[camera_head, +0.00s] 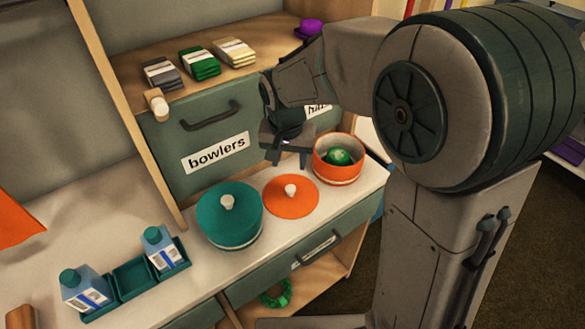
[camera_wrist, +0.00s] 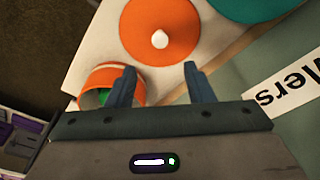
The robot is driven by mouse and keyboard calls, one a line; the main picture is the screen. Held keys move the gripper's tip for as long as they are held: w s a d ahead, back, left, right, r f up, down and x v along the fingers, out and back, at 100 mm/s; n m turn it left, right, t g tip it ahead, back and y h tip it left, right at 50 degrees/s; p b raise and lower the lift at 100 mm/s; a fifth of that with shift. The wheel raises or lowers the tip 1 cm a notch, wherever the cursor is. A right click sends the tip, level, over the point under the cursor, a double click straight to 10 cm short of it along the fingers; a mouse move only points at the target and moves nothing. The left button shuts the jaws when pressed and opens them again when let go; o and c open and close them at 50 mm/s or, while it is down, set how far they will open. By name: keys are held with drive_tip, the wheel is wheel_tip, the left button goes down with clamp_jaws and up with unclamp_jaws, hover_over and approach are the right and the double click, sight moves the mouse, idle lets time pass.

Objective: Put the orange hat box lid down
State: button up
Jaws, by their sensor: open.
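The orange hat box lid (camera_head: 291,198), a flat disc with a white knob, lies on the white counter between the teal round box and the open orange box. In the wrist view the lid (camera_wrist: 160,35) lies beyond my fingertips, apart from them. The orange hat box (camera_head: 337,172) stands open to the right of the lid with a green thing (camera_head: 338,156) inside. It is partly hidden behind a finger in the wrist view (camera_wrist: 103,76). My gripper (camera_head: 288,160) is open and empty, above the back of the counter near the orange box. Its fingers (camera_wrist: 160,82) are spread in the wrist view.
A teal round box with its lid (camera_head: 229,213) stands left of the orange lid. A teal tray (camera_head: 133,279) with two bottles is at the front left. The "bowlers" drawer (camera_head: 200,150) is behind. Folded cloths (camera_head: 200,64) lie on the shelf above.

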drive_tip(key=s+d+r+n+t, duration=0.1)
drive_tip(key=s+d+r, duration=0.3)
drive_tip(key=s+d, duration=1)
drive_tip(key=s+n, duration=0.1)
drive_tip(key=s, duration=0.1)
drive_tip(key=shift+s+d, duration=0.2)
drive_tip(key=shift+s, duration=0.1)
drive_tip(key=shift+r, duration=0.15)
